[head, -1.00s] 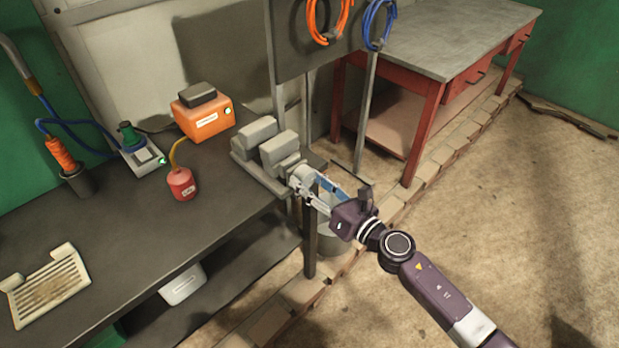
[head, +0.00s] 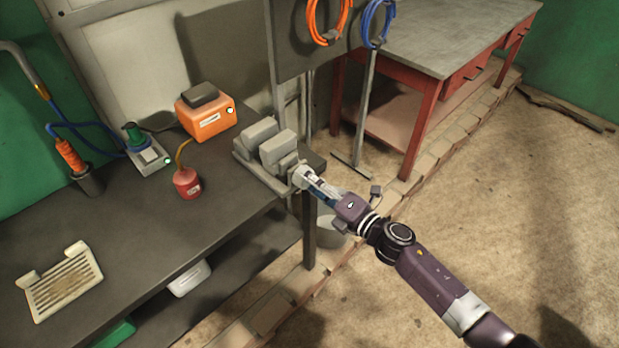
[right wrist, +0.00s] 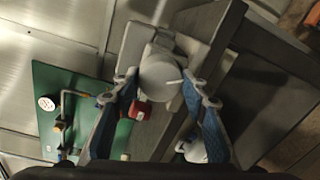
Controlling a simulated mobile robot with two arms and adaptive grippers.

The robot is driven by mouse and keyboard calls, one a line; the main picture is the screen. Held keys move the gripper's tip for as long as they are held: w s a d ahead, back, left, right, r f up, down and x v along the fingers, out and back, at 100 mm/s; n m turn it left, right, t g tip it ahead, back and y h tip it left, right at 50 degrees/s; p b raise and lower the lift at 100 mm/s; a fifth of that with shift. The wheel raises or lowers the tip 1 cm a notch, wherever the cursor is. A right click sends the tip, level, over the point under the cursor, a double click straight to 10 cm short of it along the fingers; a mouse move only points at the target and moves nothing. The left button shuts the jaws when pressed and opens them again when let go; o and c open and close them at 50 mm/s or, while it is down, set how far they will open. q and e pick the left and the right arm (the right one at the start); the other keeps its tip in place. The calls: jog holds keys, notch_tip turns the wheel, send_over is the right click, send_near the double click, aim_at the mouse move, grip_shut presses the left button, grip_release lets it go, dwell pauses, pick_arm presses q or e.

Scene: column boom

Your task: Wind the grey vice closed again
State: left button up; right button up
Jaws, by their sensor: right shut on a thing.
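The grey vice (head: 268,168) is fixed at the right end of the dark workbench, with a narrow gap between its two blocky jaws. My right gripper (head: 303,177) is at the vice's front end, shut on the round grey knob there, which the fingers largely hide in the head view. In the right wrist view the knob (right wrist: 160,80), with a pale line on its face, sits between the two fingertips of the right gripper (right wrist: 160,88). My left gripper is not in view.
A red-legged table (head: 445,45) stands behind right. Open floor lies right.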

jog(key=shift+f+n+t+y+b, duration=0.15)
jog(key=shift+n+b, duration=0.8)
jog(key=shift+n, duration=4.1)
jog(key=shift+f+n+t+y+b, duration=0.15)
jog(key=shift+n+b, duration=0.75)
jog(key=shift+n, duration=4.2)
jog(key=shift+f+n+t+y+b, duration=0.15)
jog(key=shift+n+b, duration=0.8)
jog(key=shift+n, duration=4.1)
jog(key=shift+r+m, duration=0.15)
jog(key=shift+m, duration=0.15)
jog(key=o, duration=1.2)
jog(key=shift+c, duration=0.2)
